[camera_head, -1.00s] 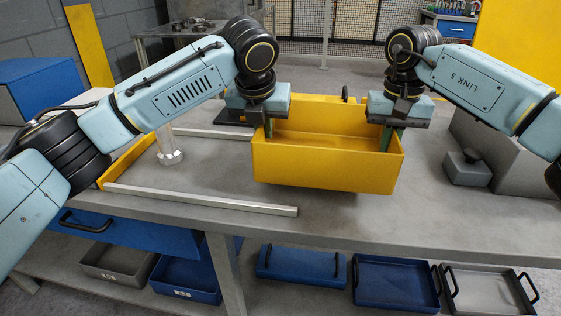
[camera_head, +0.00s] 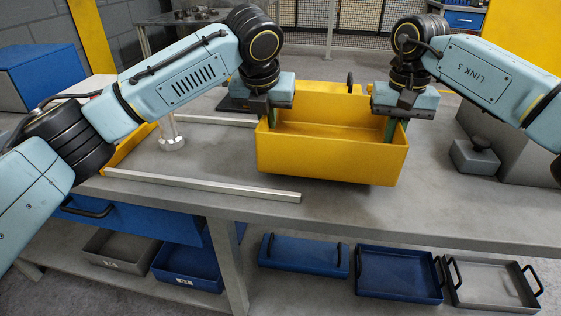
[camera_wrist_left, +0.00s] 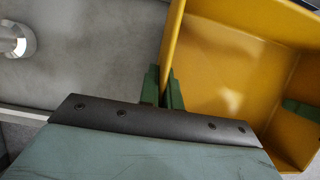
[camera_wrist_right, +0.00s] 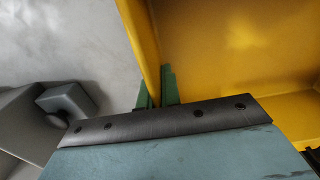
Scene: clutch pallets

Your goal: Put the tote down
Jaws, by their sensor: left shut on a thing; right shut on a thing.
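The yellow tote (camera_head: 330,158) is an open box in the middle of the head view, at the grey workbench (camera_head: 215,185). It looks level, and whether its base touches the bench top is hard to tell. My left gripper (camera_head: 268,118) is shut on the tote's left wall; in the left wrist view its green fingers (camera_wrist_left: 163,88) straddle that wall. My right gripper (camera_head: 393,128) is shut on the right wall; its green fingers (camera_wrist_right: 156,88) straddle it in the right wrist view. The visible inside of the tote (camera_wrist_left: 235,60) looks empty.
A grey block with a knob (camera_head: 475,156) stands to the right. Blue trays (camera_head: 398,275) sit on the lower shelf. Bare bench lies in front of the tote.

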